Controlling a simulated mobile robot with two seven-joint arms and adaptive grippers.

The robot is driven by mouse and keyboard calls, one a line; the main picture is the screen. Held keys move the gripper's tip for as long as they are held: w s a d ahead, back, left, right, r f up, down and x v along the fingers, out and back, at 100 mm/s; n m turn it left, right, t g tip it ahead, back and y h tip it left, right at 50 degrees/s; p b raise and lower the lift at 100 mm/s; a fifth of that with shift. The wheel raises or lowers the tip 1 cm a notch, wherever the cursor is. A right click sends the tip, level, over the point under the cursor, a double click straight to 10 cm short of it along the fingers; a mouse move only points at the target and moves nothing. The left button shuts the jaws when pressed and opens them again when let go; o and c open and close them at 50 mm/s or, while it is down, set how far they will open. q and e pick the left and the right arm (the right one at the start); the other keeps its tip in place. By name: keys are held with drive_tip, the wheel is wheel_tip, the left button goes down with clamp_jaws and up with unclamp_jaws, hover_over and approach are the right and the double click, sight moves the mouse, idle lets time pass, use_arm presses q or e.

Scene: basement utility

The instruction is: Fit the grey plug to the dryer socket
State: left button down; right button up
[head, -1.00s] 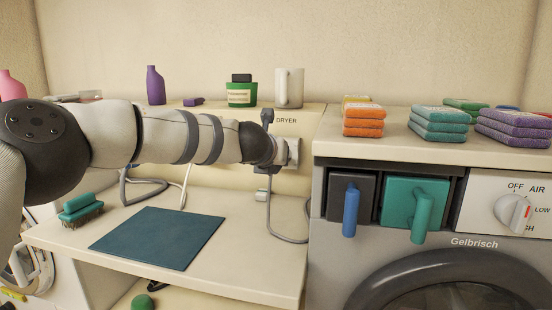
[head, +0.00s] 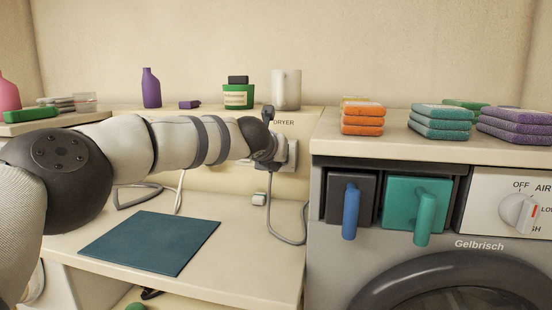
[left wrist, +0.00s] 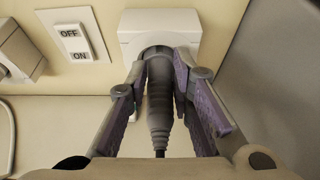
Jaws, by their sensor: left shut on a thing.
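The grey plug (left wrist: 160,95) is between the purple-padded fingers of my left gripper (left wrist: 160,88) in the left wrist view, which are shut on it. Its front end is at the round recess of the white dryer socket (left wrist: 190,25), in line with it; I cannot tell how deep it sits. In the head view my left gripper (head: 268,152) is against the wall at the socket (head: 292,153), below the DRYER label (head: 284,122), and mostly hides the plug. A grey cable (head: 271,205) hangs below. My right gripper is not in view.
An OFF/ON switch (left wrist: 75,43) and another white fitting (left wrist: 20,50) are left of the socket. A shelf above holds a white mug (head: 287,90) and a green jar (head: 238,94). A dark mat (head: 150,242) lies on the counter. The washer (head: 420,260) stands at right.

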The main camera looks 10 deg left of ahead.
use_arm(q)
drive_tip(key=shift+w+f, duration=0.1)
drive_tip(key=shift+w, duration=0.05)
drive_tip(key=c, duration=1.3)
unclamp_jaws()
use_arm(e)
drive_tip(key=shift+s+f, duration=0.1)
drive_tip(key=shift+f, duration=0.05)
use_arm(q)
drive_tip(key=shift+r, duration=0.2)
drive_tip(key=v, duration=1.2)
